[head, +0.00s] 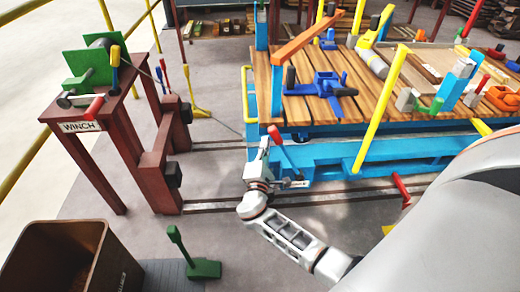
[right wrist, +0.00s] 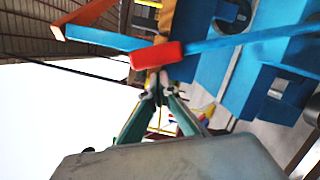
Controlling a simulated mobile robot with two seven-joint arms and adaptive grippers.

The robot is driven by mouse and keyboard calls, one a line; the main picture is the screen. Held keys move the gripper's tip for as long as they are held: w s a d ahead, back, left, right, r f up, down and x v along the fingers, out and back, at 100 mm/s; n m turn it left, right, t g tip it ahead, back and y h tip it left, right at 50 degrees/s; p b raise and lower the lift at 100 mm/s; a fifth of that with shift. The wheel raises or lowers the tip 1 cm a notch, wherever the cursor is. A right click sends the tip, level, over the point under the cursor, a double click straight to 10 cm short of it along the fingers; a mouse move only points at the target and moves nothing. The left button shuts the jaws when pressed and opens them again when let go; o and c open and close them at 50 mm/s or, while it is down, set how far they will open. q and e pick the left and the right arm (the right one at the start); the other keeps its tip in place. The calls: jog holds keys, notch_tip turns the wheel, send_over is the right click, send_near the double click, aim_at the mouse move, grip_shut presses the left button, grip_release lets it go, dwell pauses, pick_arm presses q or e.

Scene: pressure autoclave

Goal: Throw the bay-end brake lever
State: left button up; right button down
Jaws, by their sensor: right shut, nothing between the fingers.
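My right gripper (head: 265,143) is shut and empty, just left of the red grip. In the right wrist view, the shut fingertips (right wrist: 157,82) are close to a red grip (right wrist: 157,55); whether they touch it I cannot tell. My left gripper is not in view.
A blue-framed wooden deck (head: 350,88) with clamps and parts stands behind the lever. A winch stand (head: 80,126) is at left, a brown bin (head: 72,262) at front left, and a small green pedal or lever (head: 203,268) on the floor. Rails (head: 215,206) run along the floor.

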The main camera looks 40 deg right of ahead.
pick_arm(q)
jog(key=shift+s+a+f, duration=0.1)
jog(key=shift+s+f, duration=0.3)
pick_arm(e)
jog(key=shift+s+d, duration=0.15)
jog(key=shift+d, duration=0.1)
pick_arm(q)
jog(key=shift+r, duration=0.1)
